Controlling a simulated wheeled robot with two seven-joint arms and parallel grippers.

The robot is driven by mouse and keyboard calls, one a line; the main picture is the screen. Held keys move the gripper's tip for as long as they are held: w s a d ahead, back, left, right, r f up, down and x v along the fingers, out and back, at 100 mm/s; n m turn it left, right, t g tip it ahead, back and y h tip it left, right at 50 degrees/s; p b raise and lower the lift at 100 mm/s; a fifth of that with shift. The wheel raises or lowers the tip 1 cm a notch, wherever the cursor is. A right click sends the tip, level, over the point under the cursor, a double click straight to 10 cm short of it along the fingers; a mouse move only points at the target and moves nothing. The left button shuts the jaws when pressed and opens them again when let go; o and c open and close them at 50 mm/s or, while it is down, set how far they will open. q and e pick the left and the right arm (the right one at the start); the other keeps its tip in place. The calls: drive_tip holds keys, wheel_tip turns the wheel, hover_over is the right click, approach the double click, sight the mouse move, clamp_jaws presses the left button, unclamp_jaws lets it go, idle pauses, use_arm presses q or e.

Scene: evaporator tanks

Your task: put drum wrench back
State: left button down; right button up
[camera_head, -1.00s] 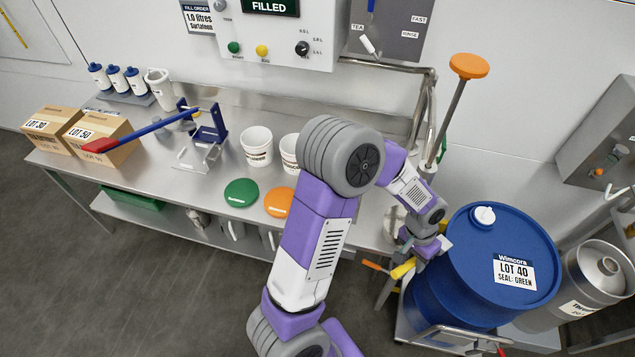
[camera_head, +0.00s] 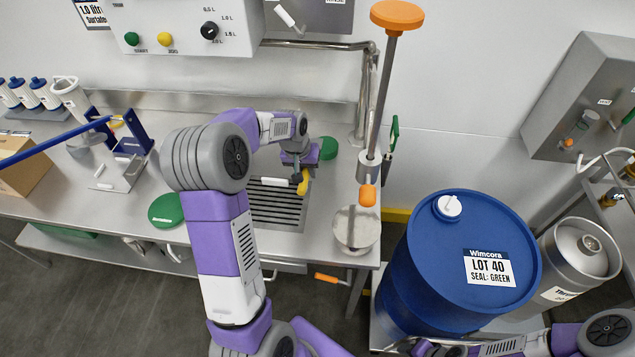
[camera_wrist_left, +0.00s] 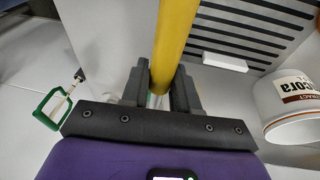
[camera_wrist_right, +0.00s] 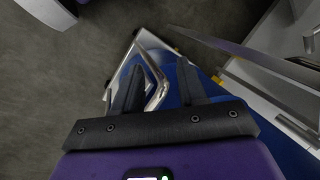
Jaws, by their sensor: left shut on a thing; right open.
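The drum wrench shows as a yellow bar (camera_head: 302,182) at the counter in the head view; most of it is hidden. My left gripper (camera_head: 298,163) is shut on it above the grated part of the counter (camera_head: 277,215). In the left wrist view the yellow bar (camera_wrist_left: 175,40) runs up from between the fingers (camera_wrist_left: 162,92). My right gripper (camera_wrist_right: 160,80) is open and empty in the right wrist view, over the blue drum's trolley, with a chrome bar (camera_wrist_right: 155,85) beneath its fingers.
The blue drum (camera_head: 465,260) stands right of the counter, with a steel keg (camera_head: 580,250) beside it. A tall orange-topped rod (camera_head: 382,80) rises at the counter's right end. A white pail (camera_wrist_left: 295,105) and a white bar (camera_wrist_left: 225,62) are near my left gripper.

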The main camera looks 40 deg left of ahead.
use_arm(q)
drive_tip(key=shift+w+a+f, duration=0.2)
drive_tip(key=shift+a, duration=0.3)
drive_tip(key=shift+a+f+b, duration=0.1)
drive_tip(key=shift+f+b, duration=0.2)
drive_tip(key=shift+f, duration=0.05)
drive_tip(key=shift+s+f+b, duration=0.1)
drive_tip(key=shift+f+b, duration=1.25)
drive_tip(key=shift+f, duration=2.95)
drive_tip(key=shift+f, duration=0.2)
drive_tip(key=c, duration=0.8)
unclamp_jaws()
drive_tip(key=shift+c, duration=0.2)
drive_tip(key=shift+r, duration=0.1)
